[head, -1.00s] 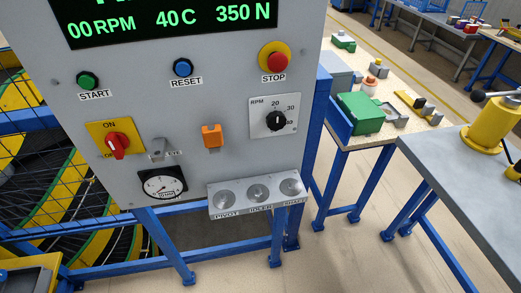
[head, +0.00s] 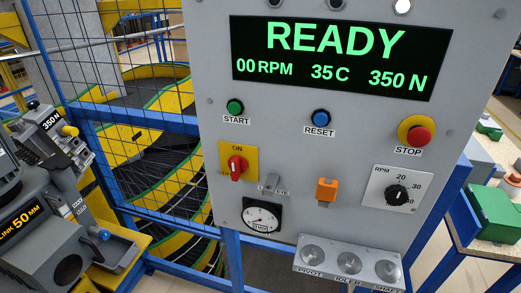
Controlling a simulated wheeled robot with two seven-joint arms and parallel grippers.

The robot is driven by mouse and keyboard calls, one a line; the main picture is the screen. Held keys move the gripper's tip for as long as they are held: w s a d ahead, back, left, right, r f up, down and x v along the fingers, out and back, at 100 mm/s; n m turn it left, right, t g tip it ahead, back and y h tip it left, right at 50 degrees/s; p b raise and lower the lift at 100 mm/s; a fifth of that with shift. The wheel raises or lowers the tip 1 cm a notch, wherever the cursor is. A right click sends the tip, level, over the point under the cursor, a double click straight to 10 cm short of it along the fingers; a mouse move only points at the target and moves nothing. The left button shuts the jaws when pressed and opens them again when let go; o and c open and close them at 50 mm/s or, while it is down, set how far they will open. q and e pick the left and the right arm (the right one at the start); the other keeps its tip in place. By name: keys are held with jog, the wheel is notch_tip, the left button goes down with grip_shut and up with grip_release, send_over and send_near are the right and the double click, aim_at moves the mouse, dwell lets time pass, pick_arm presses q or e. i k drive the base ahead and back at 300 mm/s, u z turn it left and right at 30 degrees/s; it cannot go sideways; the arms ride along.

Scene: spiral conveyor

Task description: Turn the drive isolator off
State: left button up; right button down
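The drive isolator (head: 236,167) is a red rotary handle on a yellow plate (head: 250,152) at the lower left of the grey control panel (head: 285,140). The plate has ON printed at its top. A label at its lower left is too small to read clearly. The handle stands nearly upright on the plate. Neither of my grippers shows in the head view, and nothing touches the handle.
The display (head: 340,55) reads READY, 00 RPM, 35 C, 350 N. START (head: 235,107), RESET (head: 319,118) and STOP (head: 417,132) buttons sit below it. An orange switch (head: 327,190) and RPM dial (head: 396,195) are right of the isolator. Blue mesh fencing (head: 150,120) stands left.

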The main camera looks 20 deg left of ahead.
aim_at(238, 165)
jog(key=z, duration=1.9)
jog(key=k, duration=1.65)
jog(key=u, duration=1.85)
jog(key=i, duration=0.5)
jog(key=u, duration=0.05)
